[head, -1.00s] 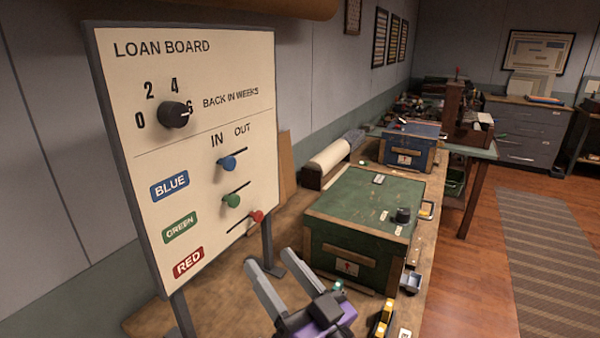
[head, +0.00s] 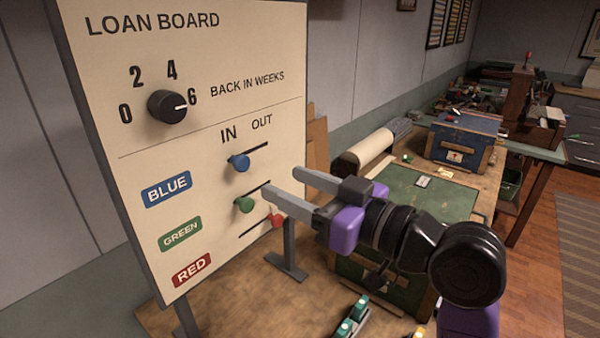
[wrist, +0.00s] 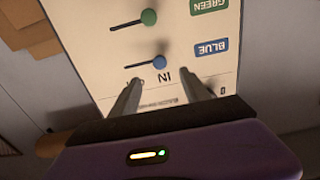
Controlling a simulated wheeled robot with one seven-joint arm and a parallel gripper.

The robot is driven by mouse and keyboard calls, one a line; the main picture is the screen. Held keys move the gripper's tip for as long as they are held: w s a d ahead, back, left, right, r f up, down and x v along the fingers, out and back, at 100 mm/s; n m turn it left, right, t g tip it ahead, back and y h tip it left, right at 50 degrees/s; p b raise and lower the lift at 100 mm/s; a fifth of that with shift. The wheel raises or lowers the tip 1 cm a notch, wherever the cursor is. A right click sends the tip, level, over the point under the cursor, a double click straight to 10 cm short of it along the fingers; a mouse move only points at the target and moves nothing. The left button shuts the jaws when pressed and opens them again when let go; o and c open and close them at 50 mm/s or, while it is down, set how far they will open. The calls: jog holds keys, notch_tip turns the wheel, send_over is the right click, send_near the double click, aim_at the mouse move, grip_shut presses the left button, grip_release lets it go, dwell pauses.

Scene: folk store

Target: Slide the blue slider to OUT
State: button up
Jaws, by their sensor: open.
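The loan board (head: 215,120) stands upright at the left with IN and OUT columns. The blue slider knob (head: 239,163) sits at the left, IN end of its slot. It also shows in the wrist view (wrist: 159,62). The green knob (head: 244,205) is at the left end of its slot, and the red knob (head: 277,221) is at the right end of its slot. My gripper (head: 281,184) is open and empty, right of the blue knob and a little lower in the head view. In the wrist view its fingers point toward the board, with the blue knob beyond the tips.
A dial (head: 167,106) on the upper board points to 6. A green box (head: 410,190) and a blue box (head: 463,140) stand on the bench right of the board, behind my arm. A paper roll (head: 368,146) lies behind. The board's leg (head: 290,250) stands near my gripper.

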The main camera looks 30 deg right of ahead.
aim_at(245, 164)
jog(key=shift+p+x, duration=0.6)
jog(key=shift+x, duration=4.75)
jog(key=shift+c, duration=0.4)
jog(key=c, duration=0.8)
jog(key=shift+c, duration=0.2)
